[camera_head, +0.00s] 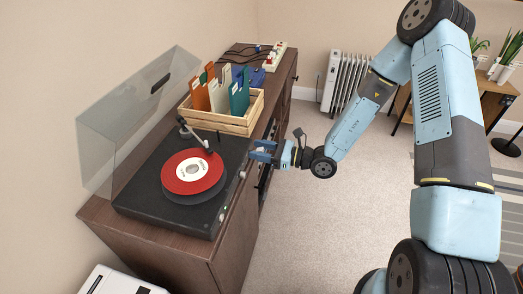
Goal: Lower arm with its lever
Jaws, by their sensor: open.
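A black turntable (150,187) with its clear lid (125,115) raised sits on a dark wooden cabinet. A red record (192,172) with a white label lies on the platter. The tonearm (193,133) shows at the platter's back, with its head near the record's far edge; whether it touches the record I cannot tell. The lever is too small to make out. My gripper (262,152) is open and empty, pointing left at the turntable's right edge, beside the tonearm side. It appears apart from the tonearm.
A wooden crate (222,123) of coloured record sleeves stands just behind the turntable. A power strip (275,55) with cables lies at the cabinet's far end. A white radiator (343,80) stands by the wall. The carpet (305,215) right of the cabinet is clear.

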